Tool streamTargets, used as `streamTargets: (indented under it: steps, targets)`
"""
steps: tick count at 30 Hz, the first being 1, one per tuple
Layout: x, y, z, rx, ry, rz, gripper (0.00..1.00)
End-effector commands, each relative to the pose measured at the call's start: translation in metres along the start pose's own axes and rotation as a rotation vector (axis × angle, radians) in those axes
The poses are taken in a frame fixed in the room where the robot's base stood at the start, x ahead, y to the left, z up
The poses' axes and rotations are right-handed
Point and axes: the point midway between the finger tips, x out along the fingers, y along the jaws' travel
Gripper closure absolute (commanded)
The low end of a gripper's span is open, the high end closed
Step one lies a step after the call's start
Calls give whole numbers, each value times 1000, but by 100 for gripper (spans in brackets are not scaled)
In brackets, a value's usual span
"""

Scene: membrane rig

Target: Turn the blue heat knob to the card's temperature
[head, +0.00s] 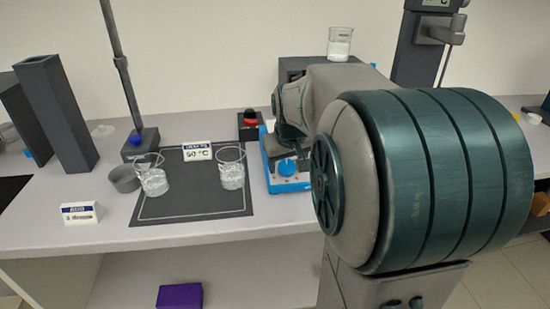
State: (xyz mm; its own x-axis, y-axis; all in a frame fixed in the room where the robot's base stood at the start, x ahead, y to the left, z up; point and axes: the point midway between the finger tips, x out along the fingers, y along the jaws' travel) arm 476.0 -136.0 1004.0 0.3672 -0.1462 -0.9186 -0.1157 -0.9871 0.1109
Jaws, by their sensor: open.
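The blue heat knob (287,167) is on the front of a blue hotplate unit (296,185), right of the dark mat. My gripper (288,148) is just above and behind the knob in the picture, pointing down over the unit. It is open, and I see nothing between its fingers. My arm hides the unit's right side and part of the gripper. I cannot tell whether the fingers touch the knob, and its pointer is too small to read. The white card (197,152) stands at the back of the mat and appears to read 50 °C.
Two glass beakers (231,170) (152,177) stand on the dark mat (195,208). The mat's front is clear.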

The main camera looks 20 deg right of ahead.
Motion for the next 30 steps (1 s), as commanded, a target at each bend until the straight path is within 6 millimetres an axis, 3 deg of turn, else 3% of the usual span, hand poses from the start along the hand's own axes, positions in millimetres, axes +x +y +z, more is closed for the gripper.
streamTargets:
  steps: [4, 14, 19, 30]
  targets:
    - [12, 0, 0, 1, -1, 0, 37]
    - [15, 0, 0, 1, 1, 0, 37]
    - [15, 0, 0, 1, 1, 0, 82]
    - [15, 0, 0, 41, 1, -9, 82]
